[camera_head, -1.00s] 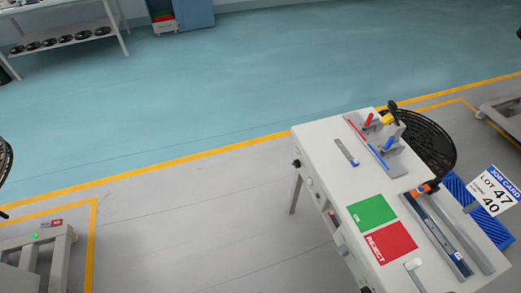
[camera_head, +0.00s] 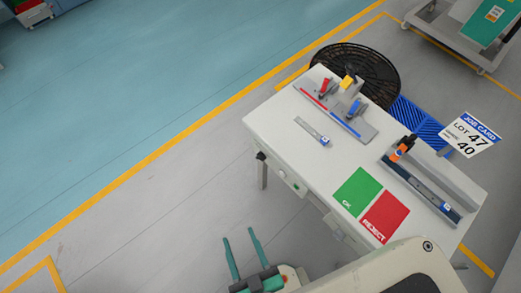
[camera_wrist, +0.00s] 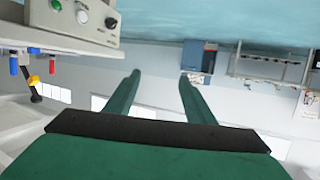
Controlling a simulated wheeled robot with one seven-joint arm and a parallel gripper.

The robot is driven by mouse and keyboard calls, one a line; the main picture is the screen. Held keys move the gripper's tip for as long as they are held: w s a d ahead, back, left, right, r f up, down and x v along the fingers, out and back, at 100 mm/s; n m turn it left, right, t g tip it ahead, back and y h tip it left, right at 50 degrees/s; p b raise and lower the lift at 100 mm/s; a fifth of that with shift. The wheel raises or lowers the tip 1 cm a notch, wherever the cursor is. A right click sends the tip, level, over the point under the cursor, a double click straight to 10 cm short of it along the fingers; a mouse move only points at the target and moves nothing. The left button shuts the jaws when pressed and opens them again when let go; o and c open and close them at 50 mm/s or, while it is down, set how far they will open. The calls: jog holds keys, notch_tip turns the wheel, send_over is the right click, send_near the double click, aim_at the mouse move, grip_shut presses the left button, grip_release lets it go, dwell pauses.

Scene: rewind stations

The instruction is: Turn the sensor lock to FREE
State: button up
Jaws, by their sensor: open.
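My gripper (camera_head: 242,240) is open and empty, with two green fingers spread apart at the bottom of the head view, left of the white bench (camera_head: 270,116). The fingers also show in the wrist view (camera_wrist: 160,78), with nothing between them. The bench's front side carries a black knob (camera_head: 262,156) and a green button (camera_head: 295,187). In the wrist view, which looks upside down, a front panel shows a black knob (camera_wrist: 111,22) and a green button (camera_wrist: 82,16). No lettering reading FREE is legible, and I cannot tell which part is the sensor lock.
On the bench are a plate with red (camera_head: 325,88) and blue (camera_head: 353,107) handles, a small ruler-like bar (camera_head: 312,131), green OK (camera_head: 356,191) and red REJECT (camera_head: 385,217) patches, and a long rail (camera_head: 424,187). Floor left of the bench is clear.

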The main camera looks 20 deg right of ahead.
jog(key=w+f+g, duration=0.2)
jog(key=f, duration=0.7)
jog(key=w+f+g, duration=0.2)
jog(key=f, duration=0.8)
jog(key=m+g+h, duration=0.4)
jog(key=m+h, duration=1)
jog(key=h, duration=0.3)
send_near(258, 159)
jog(key=x, duration=0.9)
jog(key=shift+f+g, duration=0.3)
jog(key=shift+f, duration=0.05)
jog(key=shift+w, duration=0.1)
